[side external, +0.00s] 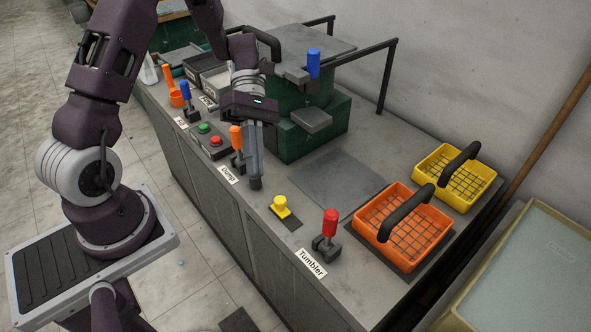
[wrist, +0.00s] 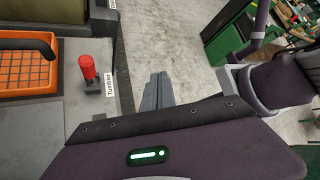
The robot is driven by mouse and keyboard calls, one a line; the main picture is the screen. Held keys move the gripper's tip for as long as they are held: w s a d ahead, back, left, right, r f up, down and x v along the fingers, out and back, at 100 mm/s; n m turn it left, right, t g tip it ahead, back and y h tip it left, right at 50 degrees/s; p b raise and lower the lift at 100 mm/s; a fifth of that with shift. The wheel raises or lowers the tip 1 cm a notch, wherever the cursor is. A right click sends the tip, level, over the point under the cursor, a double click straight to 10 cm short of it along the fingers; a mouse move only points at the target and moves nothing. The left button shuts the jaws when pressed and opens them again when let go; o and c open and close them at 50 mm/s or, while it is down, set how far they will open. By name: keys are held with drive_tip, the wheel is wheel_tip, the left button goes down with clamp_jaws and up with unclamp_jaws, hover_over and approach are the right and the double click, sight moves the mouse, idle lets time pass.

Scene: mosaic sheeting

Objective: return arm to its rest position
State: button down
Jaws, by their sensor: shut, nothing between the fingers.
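My gripper (side external: 256,184) points down near the front edge of the bench in the side external view. Its fingers are shut and nothing is between them. It hangs beside the orange-topped lever (side external: 237,140), left of the yellow button (side external: 281,205). Whether the fingertips touch the bench top cannot be told. In the wrist view the grey fingers (wrist: 157,93) lie together past the bench's front edge in the picture, with the floor behind them.
A red lever (side external: 328,228) labelled Tumbler, an orange basket (side external: 373,202) and a yellow basket (side external: 487,192) stand to the right. A green machine (side external: 335,122) with a blue handle stands behind my gripper. A blue-topped lever (side external: 187,94) stands left. Open floor (side external: 185,215) lies in front.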

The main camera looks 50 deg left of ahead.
drive_tip(key=s+r+m+t+y, duration=0.4)
drive_tip(key=r+m, duration=0.4)
drive_tip(key=m, duration=0.2)
drive_tip(key=s+d+r+m+t+y, duration=0.1)
drive_tip(key=s+r+m+t+y, duration=0.4)
drive_tip(key=s+r+m+t, duration=0.2)
drive_tip(key=m, duration=0.2)
drive_tip(key=shift+d+r+m, duration=0.3)
drive_tip(key=shift+r+m, duration=0.1)
